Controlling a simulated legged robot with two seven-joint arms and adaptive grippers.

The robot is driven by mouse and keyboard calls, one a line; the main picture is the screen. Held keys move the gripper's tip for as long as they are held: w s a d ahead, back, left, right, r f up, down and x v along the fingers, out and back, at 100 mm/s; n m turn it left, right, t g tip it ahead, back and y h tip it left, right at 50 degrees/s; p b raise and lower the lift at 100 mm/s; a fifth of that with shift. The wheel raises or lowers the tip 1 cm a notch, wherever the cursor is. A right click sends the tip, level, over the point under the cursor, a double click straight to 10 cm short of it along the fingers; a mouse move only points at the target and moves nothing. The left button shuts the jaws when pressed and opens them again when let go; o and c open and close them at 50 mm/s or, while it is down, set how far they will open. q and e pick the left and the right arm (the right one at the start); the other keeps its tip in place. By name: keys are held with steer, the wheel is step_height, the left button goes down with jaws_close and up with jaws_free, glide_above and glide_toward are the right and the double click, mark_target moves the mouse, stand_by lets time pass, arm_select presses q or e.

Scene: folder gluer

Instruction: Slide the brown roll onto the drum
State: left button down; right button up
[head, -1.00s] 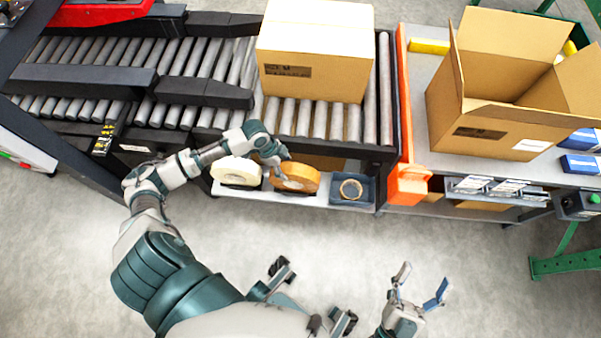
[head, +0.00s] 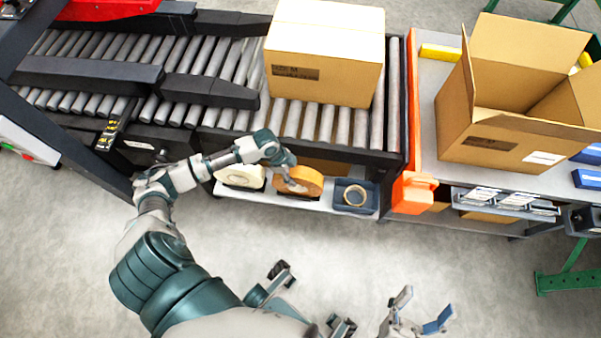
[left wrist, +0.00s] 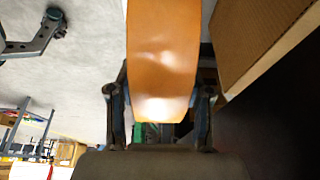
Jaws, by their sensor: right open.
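The brown roll (head: 299,182) stands on edge by the low shelf under the conveyor, between a white roll (head: 240,177) and a blue bin. My left gripper (head: 289,175) reaches it from above. In the left wrist view the roll (left wrist: 163,60) lies between the two fingers (left wrist: 162,100), which are close against its sides, so the gripper looks shut on it. Whether the roll is clear of its dark holder cannot be told. My right gripper (head: 424,310) is open and empty at the bottom, over the floor. I cannot make out the drum.
The blue bin (head: 355,197) holds a small tape roll. A closed carton (head: 325,55) sits on the roller conveyor (head: 318,122) above the shelf. An open carton (head: 490,145) stands on the right bench, beside an orange post (head: 412,195). The floor in front is clear.

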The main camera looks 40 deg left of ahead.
mark_target(294, 171)
arm_select(q)
steer(key=shift+w+r, duration=0.1)
steer(key=shift+r+p, duration=0.45)
steer(key=shift+r, duration=0.05)
steer(key=shift+r+p, duration=0.4)
steer(key=shift+r, duration=0.1)
steer(key=shift+r+p, duration=0.85)
steer(key=shift+r, duration=0.1)
steer(key=shift+r+p, duration=0.8)
steer(key=shift+r, duration=0.05)
steer(key=shift+r+p, duration=0.5)
steer(key=shift+r, duration=0.15)
arm_select(e)
steer(key=w+f+n+g+h, duration=0.1)
steer(key=w+f+g, duration=0.3)
steer(key=f+g, duration=0.7)
steer(key=shift+f+n+g, duration=0.3)
steer(key=shift+f+g, duration=0.1)
steer(key=shift+f, duration=0.4)
steer(key=shift+d+h, duration=0.1)
steer(key=shift+h, duration=0.3)
